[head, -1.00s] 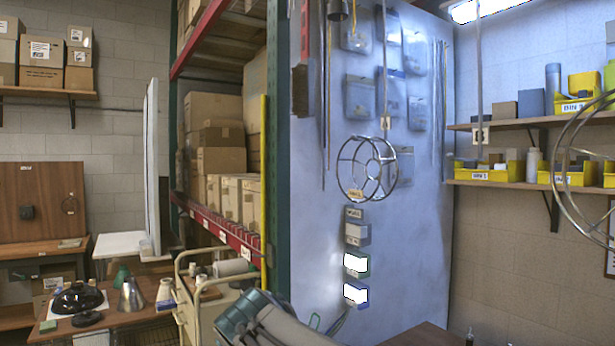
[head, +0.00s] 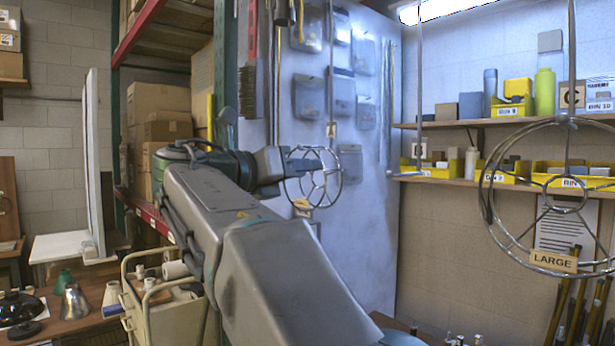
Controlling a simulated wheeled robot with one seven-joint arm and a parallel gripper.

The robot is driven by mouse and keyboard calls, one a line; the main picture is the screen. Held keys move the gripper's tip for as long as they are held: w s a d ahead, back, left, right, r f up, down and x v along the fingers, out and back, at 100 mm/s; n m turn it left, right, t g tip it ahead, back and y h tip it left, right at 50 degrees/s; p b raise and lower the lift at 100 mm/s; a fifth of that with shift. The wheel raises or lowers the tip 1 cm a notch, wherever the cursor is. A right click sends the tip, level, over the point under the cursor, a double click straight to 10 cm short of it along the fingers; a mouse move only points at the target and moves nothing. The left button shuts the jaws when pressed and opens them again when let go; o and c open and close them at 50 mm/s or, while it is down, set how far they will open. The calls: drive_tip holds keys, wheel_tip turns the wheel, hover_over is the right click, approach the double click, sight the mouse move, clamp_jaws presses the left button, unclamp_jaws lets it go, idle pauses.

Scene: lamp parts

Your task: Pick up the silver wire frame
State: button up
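A small silver wire frame (head: 336,181), a round cage with rings and spokes, hangs in front of the bluish panel in the middle of the head view. A small tag (head: 302,205) sits at its lower part. A larger silver wire frame (head: 489,221) with a "LARGE" tag (head: 553,261) hangs nearer at the right. My arm reaches up from the bottom. My gripper (head: 291,166) is at the left side of the small frame and overlaps it in the picture. I cannot tell whether it touches the frame, and its fingers are too small to read.
The bluish panel (head: 375,240) carries several clear bins behind the small frame. Wall shelves (head: 460,180) with yellow bins are at the right. A cream cart (head: 165,315) and a bench with lamp parts stand at lower left. A green rack post (head: 227,60) rises left of the panel.

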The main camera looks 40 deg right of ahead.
sight(339, 163)
drive_tip(key=shift+w+d+r+p, duration=0.15)
drive_tip(key=shift+d+p, duration=0.25)
drive_tip(key=shift+d, duration=1.35)
drive_tip(key=shift+w+d+r+p, duration=0.1)
drive_tip(key=shift+w+d+p, duration=0.3)
drive_tip(key=shift+d, duration=1.3)
drive_tip(key=shift+w+d+r+p, duration=0.1)
drive_tip(key=shift+d+p, duration=0.35)
drive_tip(key=shift+d, duration=1.3)
clamp_jaws()
